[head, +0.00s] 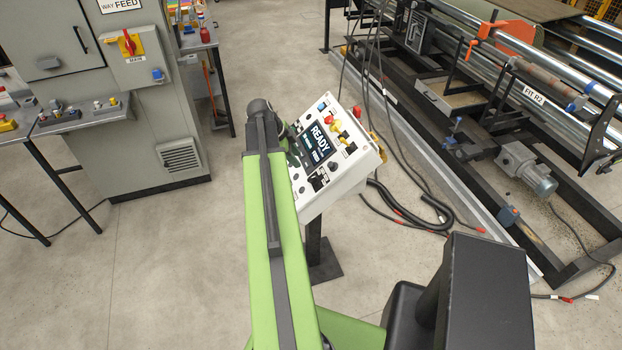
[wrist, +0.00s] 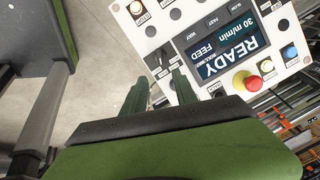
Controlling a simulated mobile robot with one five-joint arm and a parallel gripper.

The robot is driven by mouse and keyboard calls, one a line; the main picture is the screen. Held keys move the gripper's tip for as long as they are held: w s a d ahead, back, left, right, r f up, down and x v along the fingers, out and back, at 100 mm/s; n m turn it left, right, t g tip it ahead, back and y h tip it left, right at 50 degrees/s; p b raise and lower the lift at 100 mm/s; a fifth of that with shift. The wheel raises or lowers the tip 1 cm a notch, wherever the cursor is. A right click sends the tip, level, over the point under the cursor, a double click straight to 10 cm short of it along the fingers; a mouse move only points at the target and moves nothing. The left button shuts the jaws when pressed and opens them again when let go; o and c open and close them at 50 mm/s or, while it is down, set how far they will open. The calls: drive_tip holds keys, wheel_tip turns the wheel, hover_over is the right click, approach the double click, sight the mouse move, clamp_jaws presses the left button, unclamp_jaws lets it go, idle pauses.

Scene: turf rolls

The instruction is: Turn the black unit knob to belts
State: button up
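The white control panel (head: 345,165) stands on a dark post, with a screen reading READY. It also fills the top of the wrist view (wrist: 235,85), upside down, where its screen (wrist: 225,42) shows FEED READY and 30 m/min. A black knob (wrist: 159,62) with small labels sits near the panel's edge, just beyond my fingertips; its labels and setting are too small to read. My gripper (wrist: 160,76) is open, its two green fingers apart and seemingly empty. In the head view my arm hides most of my gripper and the panel's left edge.
A red and yellow emergency button (wrist: 246,81) and a blue button (wrist: 289,52) are on the panel. A grey cabinet (head: 150,115) stands at left, and a roller machine (head: 500,120) at right. Cables (head: 400,205) lie beside the panel.

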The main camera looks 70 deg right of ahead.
sight(312, 178)
drive_tip(key=b+x, duration=1.1)
drive_tip(key=x, duration=0.2)
drive_tip(key=shift+f, duration=0.4)
drive_tip(key=shift+s+d+f+b, duration=0.2)
drive_tip(key=shift+d+f+b, duration=0.1)
drive_tip(key=shift+f+b, duration=0.2)
drive_tip(key=shift+r, duration=0.1)
drive_tip(key=shift+c, duration=0.3)
clamp_jaws()
